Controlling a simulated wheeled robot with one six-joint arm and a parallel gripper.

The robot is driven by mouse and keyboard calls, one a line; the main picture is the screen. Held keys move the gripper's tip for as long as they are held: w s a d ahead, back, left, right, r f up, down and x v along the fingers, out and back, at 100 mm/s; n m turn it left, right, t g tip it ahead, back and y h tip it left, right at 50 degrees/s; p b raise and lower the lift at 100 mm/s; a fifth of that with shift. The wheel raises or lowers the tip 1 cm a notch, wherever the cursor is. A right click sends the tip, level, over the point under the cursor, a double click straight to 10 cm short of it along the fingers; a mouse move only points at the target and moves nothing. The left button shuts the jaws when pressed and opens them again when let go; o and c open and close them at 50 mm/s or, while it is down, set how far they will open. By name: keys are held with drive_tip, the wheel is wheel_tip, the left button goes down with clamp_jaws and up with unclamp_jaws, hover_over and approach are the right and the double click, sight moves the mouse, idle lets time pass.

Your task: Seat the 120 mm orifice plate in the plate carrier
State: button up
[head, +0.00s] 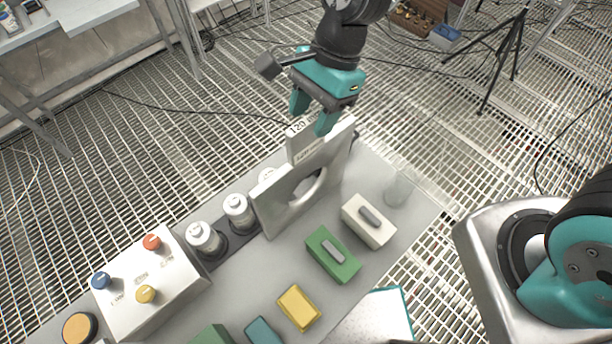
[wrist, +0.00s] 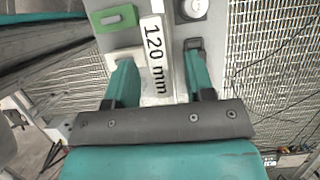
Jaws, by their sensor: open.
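The 120 mm orifice plate shows as an upright pale tab (head: 299,142) marked "120" at the plate carrier; the tab (wrist: 155,58) reads "120 mm" in the wrist view. The plate carrier (head: 268,207) is a light grey upright frame with a round opening, standing on the bench. The plate's lower part is hidden in or behind the carrier, and I cannot tell how deep it sits. My gripper (head: 312,114) is open above the carrier, its teal fingers (wrist: 160,70) on either side of the tab, with a visible gap on the right in the wrist view.
White-capped cylinders (head: 238,211) stand left of the carrier. White (head: 376,232), green (head: 325,265) and yellow (head: 298,307) blocks lie in front, with a clear glass (head: 397,190) at the right. A button box (head: 150,285) occupies the left of the bench (head: 250,285).

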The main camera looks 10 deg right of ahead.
drive_tip(key=shift+p+x, duration=0.35)
drive_tip(key=shift+x, duration=1.25)
drive_tip(key=shift+c, duration=0.2)
clamp_jaws()
drive_tip(key=shift+a, duration=0.1)
